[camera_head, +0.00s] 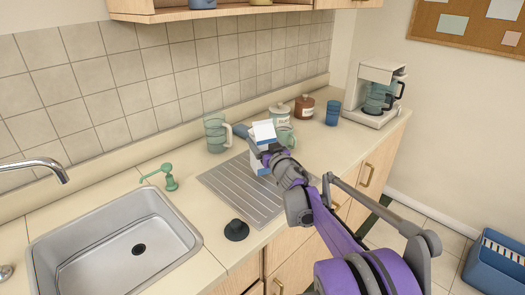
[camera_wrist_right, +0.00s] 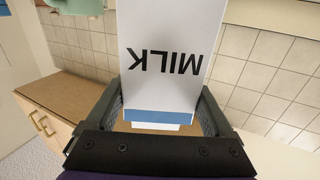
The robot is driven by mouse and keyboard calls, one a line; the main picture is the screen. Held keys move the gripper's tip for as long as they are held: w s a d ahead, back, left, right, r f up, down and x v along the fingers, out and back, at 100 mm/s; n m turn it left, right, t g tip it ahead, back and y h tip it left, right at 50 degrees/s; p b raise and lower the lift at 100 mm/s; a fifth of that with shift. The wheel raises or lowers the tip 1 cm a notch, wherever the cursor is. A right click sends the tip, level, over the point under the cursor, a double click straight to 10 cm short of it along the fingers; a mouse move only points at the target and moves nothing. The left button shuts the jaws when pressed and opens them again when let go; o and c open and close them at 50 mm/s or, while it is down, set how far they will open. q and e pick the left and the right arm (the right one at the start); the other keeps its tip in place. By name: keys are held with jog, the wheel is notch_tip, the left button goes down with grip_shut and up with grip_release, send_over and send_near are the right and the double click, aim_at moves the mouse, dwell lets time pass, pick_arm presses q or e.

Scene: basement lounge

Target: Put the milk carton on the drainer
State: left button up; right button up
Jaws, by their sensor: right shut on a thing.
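The milk carton (camera_head: 264,131) is white with blue parts and stands about upright at the far right end of the drainer (camera_head: 228,186), a ridged grey metal panel in the counter. My right gripper (camera_head: 270,152) is shut on the carton from the right side. In the right wrist view the carton (camera_wrist_right: 168,60), lettered MILK, sits between the two fingers (camera_wrist_right: 165,105). I cannot tell whether the carton's base touches the drainer, since the gripper and arm hide part of it. My left gripper is not in view.
A coffee maker (camera_head: 376,95) is farther right. A black stopper (camera_head: 237,230) lies near the sink (camera_head: 115,250). The drainer's left part is clear.

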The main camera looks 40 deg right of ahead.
jog(key=shift+f, duration=1.4)
jog(key=shift+f, duration=0.1)
jog(key=o, duration=1.3)
jog(key=shift+s+a, duration=0.1)
jog(key=shift+s, duration=0.2)
jog(key=v, duration=1.1)
jog(key=shift+s+a, duration=0.1)
jog(key=shift+s, duration=0.1)
